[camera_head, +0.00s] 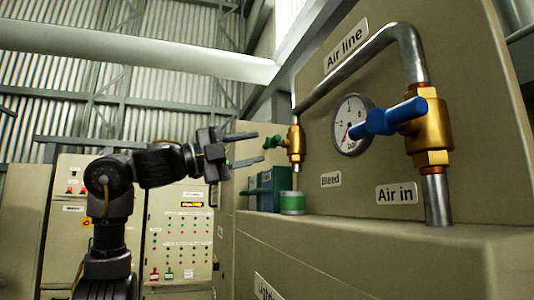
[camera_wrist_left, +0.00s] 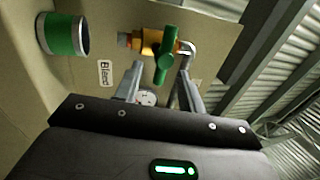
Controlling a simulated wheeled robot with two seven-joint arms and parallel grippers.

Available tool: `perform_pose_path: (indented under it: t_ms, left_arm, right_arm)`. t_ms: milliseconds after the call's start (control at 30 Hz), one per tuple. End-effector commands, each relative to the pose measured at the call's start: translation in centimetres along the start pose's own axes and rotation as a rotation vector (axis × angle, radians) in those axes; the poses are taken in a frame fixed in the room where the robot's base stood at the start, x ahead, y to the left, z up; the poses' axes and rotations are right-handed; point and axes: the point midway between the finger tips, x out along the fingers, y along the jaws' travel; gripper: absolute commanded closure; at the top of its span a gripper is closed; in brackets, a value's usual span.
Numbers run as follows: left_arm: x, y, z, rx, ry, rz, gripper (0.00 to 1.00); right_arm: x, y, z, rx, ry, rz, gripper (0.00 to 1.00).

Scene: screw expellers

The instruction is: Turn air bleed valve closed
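The bleed valve is a brass fitting (camera_head: 296,143) on a thin pipe above the "Bleed" label (camera_head: 330,179). Its green handle (camera_wrist_left: 166,56) shows clearly in the wrist view, beside the brass body (camera_wrist_left: 150,42). My left gripper (camera_head: 270,148) is open and empty, with its two fingers pointing at the valve from the left. In the wrist view, the handle's lower end appears between the left gripper's fingertips (camera_wrist_left: 160,72). I cannot tell whether the fingers touch it. In the head view the handle is small and partly lost near the fingertips. My right gripper is not in view.
A larger brass valve (camera_head: 429,132) with a blue handle (camera_head: 388,118) stands at the right, above "Air in" (camera_head: 396,194). A pressure gauge (camera_head: 352,125) sits between the valves. A green and silver cylinder (camera_head: 292,203) stands below the bleed valve. A control cabinet (camera_head: 180,235) stands behind.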

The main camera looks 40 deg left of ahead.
Motion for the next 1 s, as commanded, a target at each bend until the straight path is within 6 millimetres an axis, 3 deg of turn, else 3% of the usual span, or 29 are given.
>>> perform_pose_path:
  t_ms: [100,300,1000]
  left_arm:
    - [-2.5,0.2,0.0,0.001,0.0,-0.004,0.6]
    - [-4.7,0.1,0.1,0.0,0.0,0.001,0.6]
    - [-5.2,0.1,0.1,-0.001,0.0,0.001,0.6]
  right_arm:
    - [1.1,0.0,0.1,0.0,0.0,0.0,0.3]
    - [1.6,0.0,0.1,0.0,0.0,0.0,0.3]
    - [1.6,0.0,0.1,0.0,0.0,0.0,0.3]
